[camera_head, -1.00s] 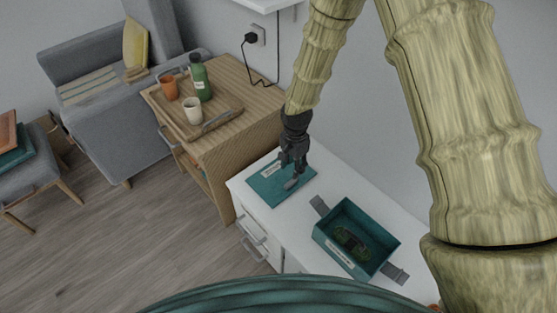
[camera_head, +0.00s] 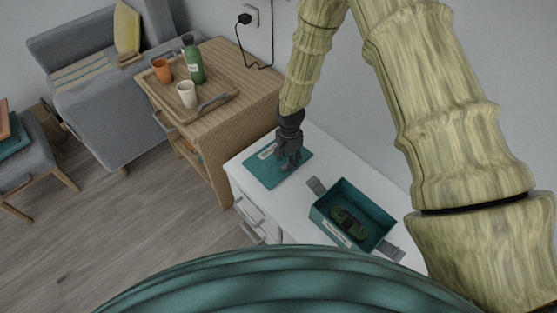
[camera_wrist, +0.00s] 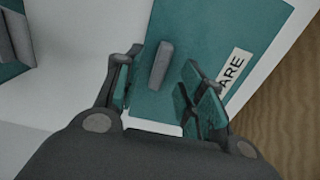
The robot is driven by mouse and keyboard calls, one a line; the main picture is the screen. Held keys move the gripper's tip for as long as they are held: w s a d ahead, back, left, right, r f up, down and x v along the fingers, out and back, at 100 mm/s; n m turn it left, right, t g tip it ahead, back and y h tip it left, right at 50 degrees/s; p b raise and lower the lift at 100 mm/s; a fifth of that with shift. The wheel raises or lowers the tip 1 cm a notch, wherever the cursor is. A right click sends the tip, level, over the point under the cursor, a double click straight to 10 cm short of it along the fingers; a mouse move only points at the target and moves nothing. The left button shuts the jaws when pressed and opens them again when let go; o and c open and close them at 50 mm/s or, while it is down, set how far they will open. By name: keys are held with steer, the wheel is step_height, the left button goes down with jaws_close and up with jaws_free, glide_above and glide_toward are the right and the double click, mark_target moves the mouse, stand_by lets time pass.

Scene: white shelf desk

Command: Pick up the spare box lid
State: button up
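The spare box lid is a flat teal panel (camera_head: 262,174) lying on the white desk, near its far left corner. In the wrist view the teal lid (camera_wrist: 205,30) shows a grey bar-shaped handle (camera_wrist: 160,65) and a white label (camera_wrist: 234,72) reading "ARE", the rest cut off or hidden. My gripper (camera_head: 288,163) is over the lid, pointing down. In the wrist view my gripper (camera_wrist: 158,88) is open, with one finger on each side of the handle and gaps to both. I cannot tell how high the fingertips are above the lid.
An open teal box (camera_head: 372,213) with grey side flaps and a dark green object inside stands on the white desk (camera_head: 300,205), right of the lid. A wooden cabinet (camera_head: 235,133) with a tray, cups and a green bottle stands to the left. The wall is close behind.

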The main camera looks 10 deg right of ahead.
steer(key=shift+f, duration=1.15)
steer(key=shift+c, duration=0.3)
jaws_close()
steer(key=shift+r, duration=0.1)
